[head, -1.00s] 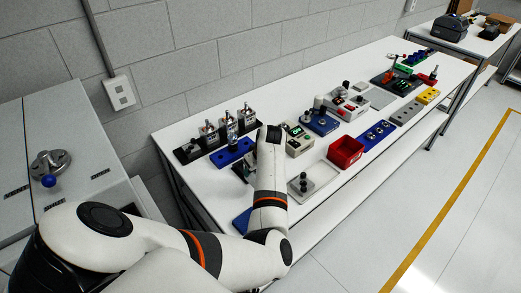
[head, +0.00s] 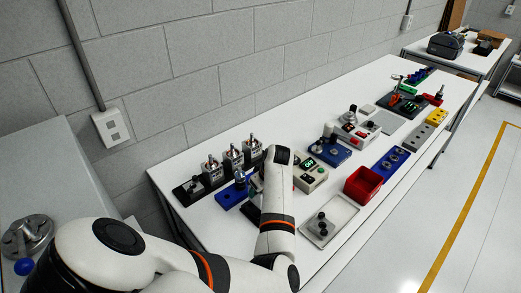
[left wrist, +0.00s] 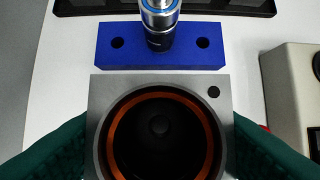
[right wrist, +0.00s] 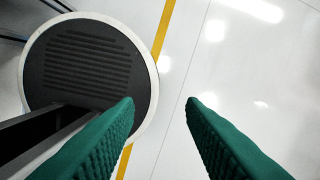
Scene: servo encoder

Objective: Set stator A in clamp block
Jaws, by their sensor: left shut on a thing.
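My left gripper (left wrist: 160,122) is shut on a square grey stator (left wrist: 100,92) with a round dark bore and a copper ring inside. One green finger is on each side of it. I cannot tell whether this is stator A. Just beyond it lies a blue block (left wrist: 120,58) with two holes and a dark cylinder with a silver top (left wrist: 160,20) at its middle. The blue block also shows in the head view (head: 228,198); I cannot tell whether it is the clamp block. My left arm hides most of the gripper there. My right gripper (right wrist: 160,104) is open and empty above the floor.
Several silver units (head: 232,158) on a black base stand behind the blue block. A grey-white box with a green display (head: 311,172), a red bin (head: 363,185) and a pale tray (head: 329,222) stand to the right. A wall bounds the table (head: 170,166) at the back.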

